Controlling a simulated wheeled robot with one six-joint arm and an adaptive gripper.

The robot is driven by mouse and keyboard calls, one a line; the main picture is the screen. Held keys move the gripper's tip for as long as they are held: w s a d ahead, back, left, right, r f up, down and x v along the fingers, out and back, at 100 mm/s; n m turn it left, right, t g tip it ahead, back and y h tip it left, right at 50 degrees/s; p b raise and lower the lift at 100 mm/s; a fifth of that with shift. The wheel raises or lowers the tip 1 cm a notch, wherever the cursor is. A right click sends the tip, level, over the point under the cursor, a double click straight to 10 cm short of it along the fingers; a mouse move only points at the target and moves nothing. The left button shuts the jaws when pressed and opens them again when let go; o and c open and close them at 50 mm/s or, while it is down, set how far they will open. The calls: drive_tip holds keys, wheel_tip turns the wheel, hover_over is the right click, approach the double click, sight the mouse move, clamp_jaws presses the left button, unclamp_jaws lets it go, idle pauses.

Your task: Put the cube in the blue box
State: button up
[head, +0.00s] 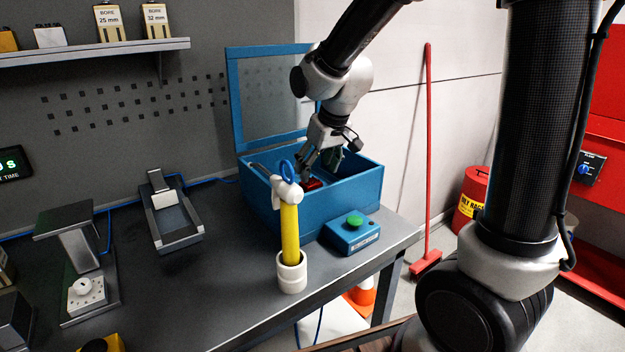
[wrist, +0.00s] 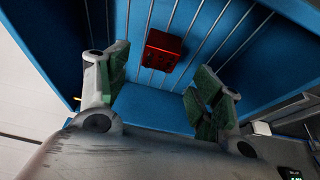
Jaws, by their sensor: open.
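The red cube (head: 312,184) is inside the open blue box (head: 365,190). In the wrist view the red cube (wrist: 162,50) rests on the ribbed blue floor of the box (wrist: 135,105), beyond my fingertips. My gripper (head: 318,162) reaches down into the box, above and close to the cube. In the wrist view my gripper (wrist: 158,85) has its two green-padded fingers spread wide, with nothing held between them. The box's lid (head: 275,95) stands raised at the back. The front wall and a yellow-handled tool hide part of the box's inside.
A yellow-handled hammer (head: 290,232) stands in a white holder (head: 291,272) before the box. A blue button box with a green button (head: 354,219) sits at its front right. A grey fixture (head: 172,215) stands left. The bench (head: 215,285) is bare at front centre.

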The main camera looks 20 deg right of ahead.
drive_tip(key=s+d+r+m, duration=0.2)
drive_tip(key=s+d+r, duration=0.75)
drive_tip(key=s, duration=0.35)
drive_tip(key=s+d+m+h, duration=0.1)
drive_tip(key=s+d, duration=0.3)
drive_tip(key=s, duration=0.7)
drive_tip(key=shift+s+d+f+m, duration=0.15)
drive_tip(key=shift+d+f+m, duration=0.15)
drive_tip(key=shift+f, duration=0.15)
